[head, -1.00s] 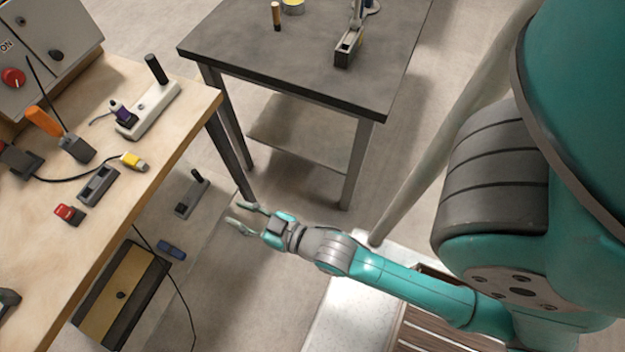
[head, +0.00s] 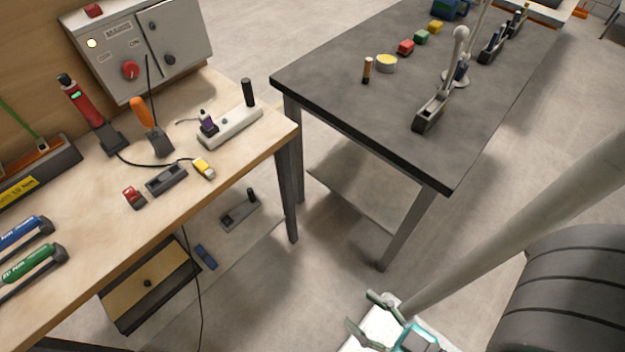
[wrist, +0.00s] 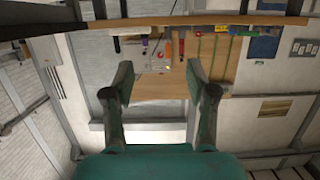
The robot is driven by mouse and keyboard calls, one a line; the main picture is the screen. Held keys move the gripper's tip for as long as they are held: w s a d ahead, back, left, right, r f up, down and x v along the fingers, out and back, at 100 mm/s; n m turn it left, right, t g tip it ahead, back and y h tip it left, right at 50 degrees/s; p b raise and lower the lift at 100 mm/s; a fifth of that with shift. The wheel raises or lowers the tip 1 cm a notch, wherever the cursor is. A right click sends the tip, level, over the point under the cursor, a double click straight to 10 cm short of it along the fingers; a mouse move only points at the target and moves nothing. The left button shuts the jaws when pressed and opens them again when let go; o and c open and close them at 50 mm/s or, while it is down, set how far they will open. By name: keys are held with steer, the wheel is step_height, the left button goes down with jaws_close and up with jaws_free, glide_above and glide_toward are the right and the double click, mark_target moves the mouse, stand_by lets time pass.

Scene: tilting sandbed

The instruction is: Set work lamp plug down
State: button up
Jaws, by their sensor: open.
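My gripper (head: 364,314) is open and empty at the bottom of the head view, low and well to the right of the wooden bench (head: 80,292). Its two spread fingers also show in the wrist view (wrist: 158,82). A yellow plug (head: 203,168) on a black cable lies on the bench top, near the front edge. A purple plug (head: 208,123) with a thin lead is at the white power strip (head: 235,130). I cannot tell which of these is the work lamp plug. My gripper touches neither.
A grey block (head: 167,180) and a red piece (head: 133,197) lie near the yellow plug. An orange-handled tool (head: 143,114) stands behind. A dark table (head: 340,95) stands to the right. A drawer box (head: 150,285) and hanging cable are below the bench. Floor between is open.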

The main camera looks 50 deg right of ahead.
steer(key=g, duration=0.1)
glide_toward(204, 167)
steer(key=x, duration=0.5)
steer(key=shift+w+a+f, duration=0.15)
steer(key=shift+a, duration=0.2)
steer(key=shift+d+x, duration=0.2)
steer(key=shift+x, duration=1.15)
steer(key=shift+d+x, duration=0.15)
steer(key=shift+x, duration=1.15)
jaws_close()
